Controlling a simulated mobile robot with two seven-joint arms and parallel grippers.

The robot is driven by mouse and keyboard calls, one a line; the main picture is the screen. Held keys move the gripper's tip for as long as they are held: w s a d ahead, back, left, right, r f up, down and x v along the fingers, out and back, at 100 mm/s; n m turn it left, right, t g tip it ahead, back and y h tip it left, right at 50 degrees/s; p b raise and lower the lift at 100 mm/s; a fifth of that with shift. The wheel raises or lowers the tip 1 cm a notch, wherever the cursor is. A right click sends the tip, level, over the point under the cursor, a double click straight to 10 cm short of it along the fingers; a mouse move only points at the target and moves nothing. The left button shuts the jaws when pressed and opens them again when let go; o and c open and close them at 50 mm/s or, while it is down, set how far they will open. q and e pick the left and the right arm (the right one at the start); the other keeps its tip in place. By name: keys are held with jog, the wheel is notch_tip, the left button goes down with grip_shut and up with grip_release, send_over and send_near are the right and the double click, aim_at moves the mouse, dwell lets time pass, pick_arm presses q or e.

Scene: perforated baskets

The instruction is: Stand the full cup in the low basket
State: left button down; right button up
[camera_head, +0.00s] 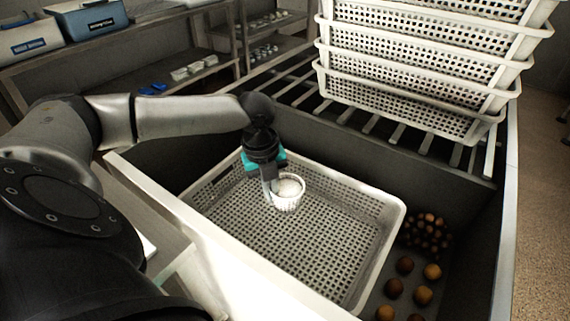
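A small white cup (290,196) with a pale filling up to its rim is upright over the middle of the low basket. The low basket (362,282) is a wide, shallow, white perforated basket inside a dark bin. My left gripper (271,189) points down into the basket from the upper left. Its fingers are at the cup's left rim and appear closed on it. Part of the cup's left side is hidden by a finger. I cannot tell whether the cup's base touches the basket floor. My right gripper is out of view.
A stack of white perforated baskets (415,75) stands on a slatted rack (400,130) behind the bin. Several brown and orange balls (422,295) lie to the right of the low basket. The basket floor around the cup is clear.

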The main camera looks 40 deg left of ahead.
pick_arm(q)
jog(key=shift+f+b, duration=3.4)
jog(key=shift+f, duration=5.9)
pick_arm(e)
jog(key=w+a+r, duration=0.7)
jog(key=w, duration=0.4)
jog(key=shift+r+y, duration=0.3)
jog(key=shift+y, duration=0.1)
pick_arm(q)
jog(key=shift+f, duration=0.1)
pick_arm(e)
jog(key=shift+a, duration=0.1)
pick_arm(q)
jog(key=c, duration=1.1)
grip_release()
jog(key=shift+o, duration=0.2)
